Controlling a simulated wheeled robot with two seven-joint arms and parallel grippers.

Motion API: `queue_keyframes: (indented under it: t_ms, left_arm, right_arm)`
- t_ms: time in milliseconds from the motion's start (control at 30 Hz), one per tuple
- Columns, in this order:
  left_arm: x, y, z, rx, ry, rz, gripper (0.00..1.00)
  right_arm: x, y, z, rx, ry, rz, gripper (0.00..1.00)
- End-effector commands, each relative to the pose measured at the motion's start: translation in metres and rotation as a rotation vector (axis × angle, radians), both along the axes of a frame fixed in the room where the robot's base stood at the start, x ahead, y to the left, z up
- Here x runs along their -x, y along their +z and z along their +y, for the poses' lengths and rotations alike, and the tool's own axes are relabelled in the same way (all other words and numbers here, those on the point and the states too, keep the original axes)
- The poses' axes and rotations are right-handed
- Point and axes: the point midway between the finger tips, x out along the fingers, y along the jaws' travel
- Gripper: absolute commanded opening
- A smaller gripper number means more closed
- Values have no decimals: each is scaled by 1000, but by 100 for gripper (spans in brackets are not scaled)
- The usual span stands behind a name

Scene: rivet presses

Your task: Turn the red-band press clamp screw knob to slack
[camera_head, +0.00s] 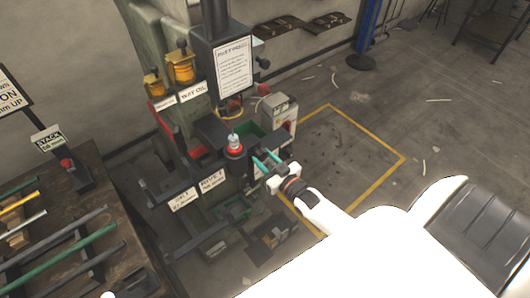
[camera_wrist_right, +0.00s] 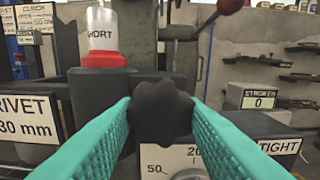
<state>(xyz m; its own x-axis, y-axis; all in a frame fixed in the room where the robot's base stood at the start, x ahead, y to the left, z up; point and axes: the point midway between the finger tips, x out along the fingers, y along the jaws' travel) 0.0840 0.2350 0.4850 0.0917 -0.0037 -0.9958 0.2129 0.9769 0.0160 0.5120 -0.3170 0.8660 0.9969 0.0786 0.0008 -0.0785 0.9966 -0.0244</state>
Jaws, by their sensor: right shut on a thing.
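The black lobed clamp screw knob (camera_wrist_right: 162,110) is in the middle of the right wrist view. My right gripper (camera_head: 266,161) has its two green fingers on either side of the knob, shut on it. Behind it is the red band (camera_wrist_right: 103,59) under a clear and white part, on a dark block. In the head view the same red band (camera_head: 234,150) is on the press, just left of my gripper. The knob is hard to make out in the head view. My left gripper is not in view.
A "TIGHT" label (camera_wrist_right: 279,146) and a dial plate (camera_wrist_right: 172,160) are below the knob. A red-ball lever (camera_wrist_right: 229,6) is above. A bench with rods (camera_head: 100,215) is at the left. Yellow-lined floor (camera_head: 345,150) to the right is clear.

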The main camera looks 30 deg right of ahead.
Motion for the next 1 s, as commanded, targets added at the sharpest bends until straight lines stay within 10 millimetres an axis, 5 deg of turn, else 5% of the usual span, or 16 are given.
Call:
queue_keyframes:
  t_ms: [300, 333, 467, 767, 1000]
  left_arm:
    - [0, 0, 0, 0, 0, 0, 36]
    - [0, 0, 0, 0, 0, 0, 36]
    - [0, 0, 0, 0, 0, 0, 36]
    - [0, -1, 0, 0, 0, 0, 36]
    - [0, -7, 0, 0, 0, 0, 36]
  right_arm:
    - [1, -3, 1, 0, 0, 8, 14]
    - [1, -3, 1, 0, 0, 8, 40]
    - [1, -2, 0, -1, 0, 6, 59]
    - [2, -1, 0, -1, 0, 2, 59]
    - [35, -4, -2, -1, 1, 6, 59]
